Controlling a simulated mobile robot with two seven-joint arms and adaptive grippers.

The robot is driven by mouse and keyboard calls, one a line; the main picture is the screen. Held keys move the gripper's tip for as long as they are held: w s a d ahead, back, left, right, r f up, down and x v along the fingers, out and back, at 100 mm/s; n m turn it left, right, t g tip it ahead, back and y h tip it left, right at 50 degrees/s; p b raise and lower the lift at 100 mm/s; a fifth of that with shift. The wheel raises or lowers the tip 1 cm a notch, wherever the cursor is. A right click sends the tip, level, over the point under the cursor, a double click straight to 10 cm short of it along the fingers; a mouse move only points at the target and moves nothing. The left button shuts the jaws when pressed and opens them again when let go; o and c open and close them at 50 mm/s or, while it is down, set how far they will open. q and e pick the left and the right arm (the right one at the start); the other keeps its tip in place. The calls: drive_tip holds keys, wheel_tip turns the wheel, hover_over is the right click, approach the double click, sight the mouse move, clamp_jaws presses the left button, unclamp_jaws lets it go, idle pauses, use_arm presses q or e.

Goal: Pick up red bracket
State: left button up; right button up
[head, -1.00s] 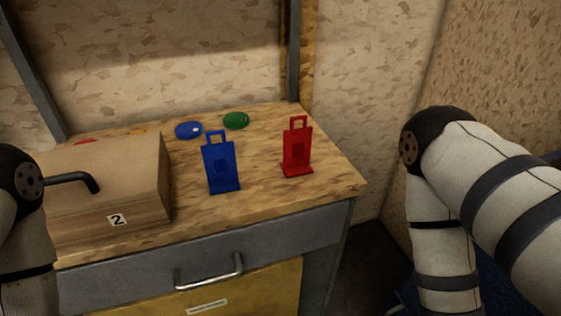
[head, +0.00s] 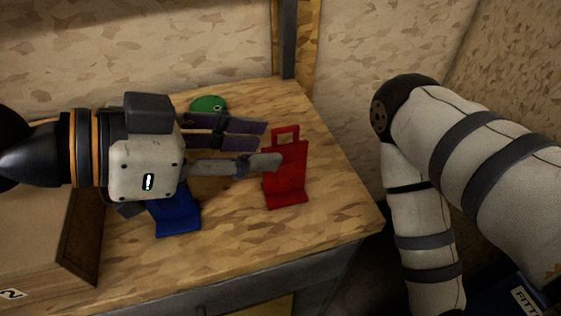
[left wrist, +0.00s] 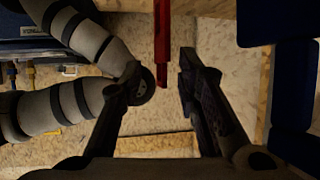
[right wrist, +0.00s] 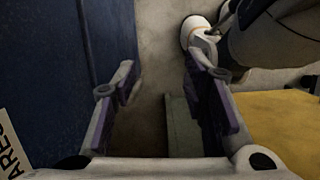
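The red bracket (head: 288,182) stands upright on the wooden worktop, near its right end. My left gripper (head: 268,145) reaches in from the left above the worktop. Its fingers are spread, with the tips at the bracket's upper part; one finger overlaps the bracket's left edge in the head view. In the left wrist view the red bracket (left wrist: 162,45) shows edge-on, in the gap between the open fingers (left wrist: 160,65), with space on both sides. My right gripper (right wrist: 161,62) is open and empty in the right wrist view; it is out of the head view.
A blue bracket (head: 178,217) stands left of the red one, partly hidden under my left gripper. A green disc (head: 208,104) lies behind. A wooden box (head: 45,235) is at the left. The worktop (head: 335,205) is clear right of the red bracket.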

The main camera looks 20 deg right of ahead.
sight(292, 149)
use_arm(q)
drive_tip(key=x, duration=0.9)
drive_tip(key=shift+s, duration=0.15)
drive_tip(key=shift+r, duration=0.1)
clamp_jaws()
